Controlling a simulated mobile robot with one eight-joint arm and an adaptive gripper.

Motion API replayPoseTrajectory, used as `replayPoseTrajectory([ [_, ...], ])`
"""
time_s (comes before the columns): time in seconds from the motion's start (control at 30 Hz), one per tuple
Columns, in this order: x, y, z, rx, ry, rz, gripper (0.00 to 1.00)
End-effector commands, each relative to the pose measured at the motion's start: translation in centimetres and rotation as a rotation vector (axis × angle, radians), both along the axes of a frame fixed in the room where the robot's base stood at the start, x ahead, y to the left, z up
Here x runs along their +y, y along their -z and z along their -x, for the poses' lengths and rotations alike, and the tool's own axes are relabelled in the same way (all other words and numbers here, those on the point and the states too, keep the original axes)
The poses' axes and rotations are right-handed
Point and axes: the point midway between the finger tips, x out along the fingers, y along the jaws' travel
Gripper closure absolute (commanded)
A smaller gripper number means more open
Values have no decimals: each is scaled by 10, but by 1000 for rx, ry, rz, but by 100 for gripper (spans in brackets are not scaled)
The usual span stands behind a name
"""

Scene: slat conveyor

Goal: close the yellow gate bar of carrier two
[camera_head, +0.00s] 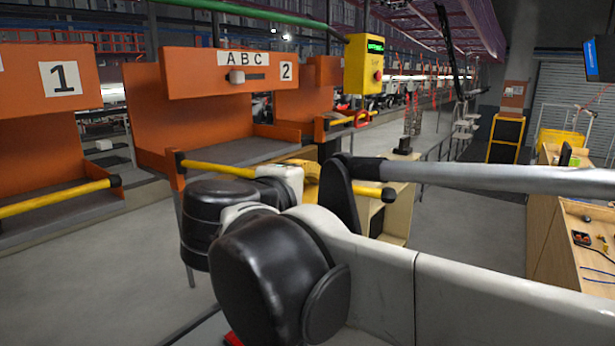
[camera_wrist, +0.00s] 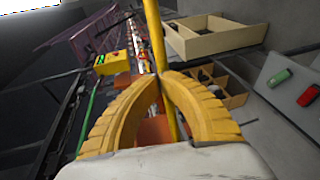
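Carrier two (camera_head: 240,85) is an orange frame marked "ABC 2" with a grey shelf. Its yellow gate bar (camera_head: 220,169) starts at the carrier's left front edge and sticks out past its right side, ending in a black cap (camera_head: 388,195). My gripper (camera_head: 308,180) is at the bar's middle and hides part of it. In the wrist view, the bar (camera_wrist: 154,30) runs between the yellow curved fingers of my gripper (camera_wrist: 163,76). The fingertips close together at the bar and look shut on it, though the exact contact is partly hidden.
Carrier one (camera_head: 60,120) stands at left with its own yellow bar (camera_head: 55,198). A yellow control box (camera_head: 364,65) is behind. A wooden bench (camera_head: 560,225) with tools is at right. My arm fills the lower middle. Grey floor is open at lower left.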

Motion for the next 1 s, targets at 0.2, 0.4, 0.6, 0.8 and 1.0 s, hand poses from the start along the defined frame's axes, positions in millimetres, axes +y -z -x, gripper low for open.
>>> replayPoseTrajectory([
  [0.2,-4,2,-9,0,0,0,100],
  [0.4,-4,2,-9,0,0,0,100],
  [0.6,-6,2,-11,0,-7,0,100],
  [0.8,-18,3,-30,0,-63,-2,100],
  [1.0,-36,3,-75,-1,-191,-1,100],
])
